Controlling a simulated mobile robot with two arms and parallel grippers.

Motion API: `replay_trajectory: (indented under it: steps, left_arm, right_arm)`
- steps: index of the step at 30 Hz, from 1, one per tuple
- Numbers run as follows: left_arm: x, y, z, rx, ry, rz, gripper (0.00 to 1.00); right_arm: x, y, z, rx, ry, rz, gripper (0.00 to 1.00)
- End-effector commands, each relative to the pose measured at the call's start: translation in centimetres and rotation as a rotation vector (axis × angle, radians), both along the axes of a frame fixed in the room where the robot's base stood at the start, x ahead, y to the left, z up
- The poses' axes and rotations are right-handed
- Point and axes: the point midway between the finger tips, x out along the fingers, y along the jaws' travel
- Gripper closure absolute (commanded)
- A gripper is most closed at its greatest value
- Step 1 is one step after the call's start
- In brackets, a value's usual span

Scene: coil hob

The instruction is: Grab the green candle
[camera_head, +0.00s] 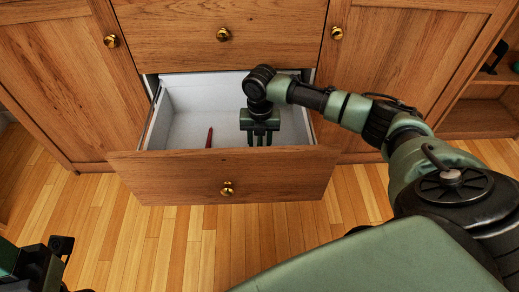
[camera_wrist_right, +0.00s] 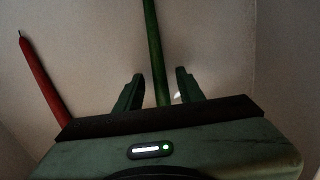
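The green candle (camera_wrist_right: 153,45) is long and thin and lies in the open drawer (camera_head: 222,178). In the right wrist view it runs between the two fingers of my right gripper (camera_wrist_right: 159,88). The fingers are open, with a gap on each side of the candle. In the head view my right gripper (camera_head: 260,139) points down inside the drawer, and the green candle cannot be made out there. My left gripper (camera_head: 62,246) is at the lower left, away from the drawer, and its opening is unclear.
A red candle (camera_head: 209,138) lies in the drawer, left of my right gripper; it also shows in the wrist view (camera_wrist_right: 42,80). The drawer walls stand close around. A closed drawer (camera_head: 180,25) is above, with cabinet doors on both sides. The wooden floor (camera_head: 170,240) in front is clear.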

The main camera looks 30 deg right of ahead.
Motion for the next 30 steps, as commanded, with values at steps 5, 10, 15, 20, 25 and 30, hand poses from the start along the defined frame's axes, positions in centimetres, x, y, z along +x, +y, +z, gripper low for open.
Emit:
replay_trajectory:
  steps: [5,10,15,20,25,30]
  left_arm:
    - [0.0,0.0,0.0,0.000,0.001,0.000,0.48]
    - [0.0,0.0,0.0,0.000,0.001,0.000,0.48]
    - [0.0,0.0,0.1,0.000,0.000,-0.001,0.48]
    - [-0.3,0.1,0.7,-0.004,-0.003,-0.001,0.48]
    - [-0.4,0.2,0.4,-0.004,0.055,-0.002,0.48]
    - [0.3,0.0,2.7,0.007,0.092,0.000,0.48]
  right_arm:
    - [0.0,0.0,0.0,0.000,0.000,0.000,1.00]
    - [0.0,0.0,0.1,0.000,0.000,0.000,1.00]
    - [0.0,0.0,0.3,-0.001,-0.001,0.000,1.00]
    - [0.1,0.0,1.7,0.000,-0.001,0.000,1.00]
    - [0.1,0.0,5.5,0.000,-0.004,0.000,1.00]
    - [0.1,0.0,11.0,0.000,-0.004,-0.001,1.00]
